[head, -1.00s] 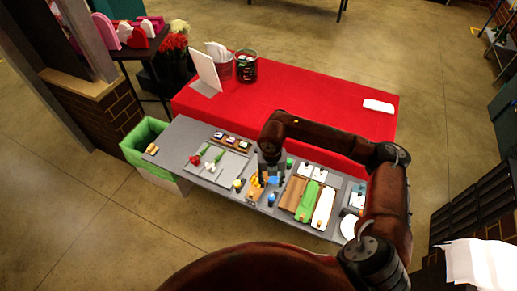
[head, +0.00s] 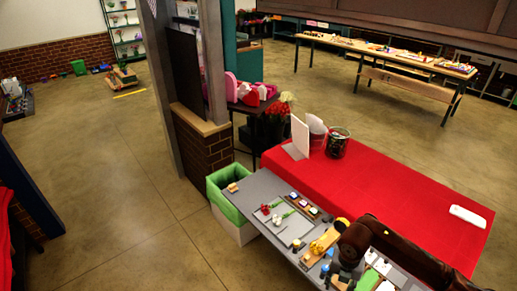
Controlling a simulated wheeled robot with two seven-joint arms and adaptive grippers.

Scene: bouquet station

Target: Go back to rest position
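My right arm comes in from the lower right over the grey work table (head: 265,187). Its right gripper (head: 341,274) points down at the bottom of the head view, beside small blue items (head: 325,270). The fingers are small and dark, so I cannot tell whether they are open or shut, or whether they hold anything. My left gripper is not in view.
The grey table carries a red flower (head: 265,209), a white flower (head: 279,221) and a yellow item on a wooden block (head: 318,246). A red-covered table (head: 400,200) stands behind it. A green-lined bin (head: 225,200) is at its left end. Open floor lies left.

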